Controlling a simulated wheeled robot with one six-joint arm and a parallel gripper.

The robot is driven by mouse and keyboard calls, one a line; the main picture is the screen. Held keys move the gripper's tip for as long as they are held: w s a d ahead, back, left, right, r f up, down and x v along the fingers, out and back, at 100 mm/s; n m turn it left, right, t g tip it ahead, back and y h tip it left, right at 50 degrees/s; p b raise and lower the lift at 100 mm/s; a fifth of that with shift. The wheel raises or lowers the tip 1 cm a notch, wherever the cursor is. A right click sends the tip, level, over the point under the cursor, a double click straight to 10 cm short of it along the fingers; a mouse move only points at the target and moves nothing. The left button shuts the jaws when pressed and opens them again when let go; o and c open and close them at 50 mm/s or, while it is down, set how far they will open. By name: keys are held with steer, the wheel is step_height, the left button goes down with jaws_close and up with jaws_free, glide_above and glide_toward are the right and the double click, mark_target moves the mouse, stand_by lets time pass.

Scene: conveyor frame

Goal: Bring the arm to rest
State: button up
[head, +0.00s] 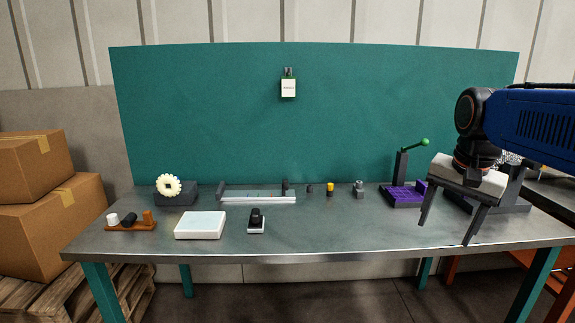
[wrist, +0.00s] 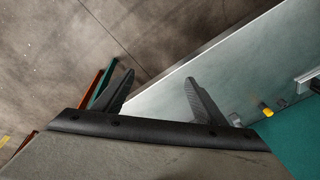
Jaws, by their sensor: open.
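My gripper (head: 447,222) hangs at the right of the head view, in front of the right part of the grey workbench (head: 320,229). Its two dark fingers are spread apart with nothing between them. In the wrist view my gripper (wrist: 158,86) also shows both fingers apart and empty, with the floor and the bench edge beyond them. My blue arm comes in from the right edge of the head view.
A purple fixture with a green-knobbed lever (head: 404,192) stands near my gripper. Small parts, including a yellow one (head: 330,189), a long tray (head: 258,197), a white box (head: 200,225) and a cream gear (head: 168,186) sit further left. A teal panel (head: 220,110) rises behind.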

steer(key=s+a+f+n+t, duration=0.1)
steer(key=s+a+f+n, duration=0.1)
steer(key=s+f+n, duration=0.2)
steer(key=s+a+f+n+t, duration=0.1)
steer(key=s+a+f+n, duration=0.2)
steer(key=s+f, duration=0.7)
steer(key=shift+s+f+n, duration=0.25)
steer(key=shift+f+n, duration=0.3)
steer(key=shift+n, duration=0.25)
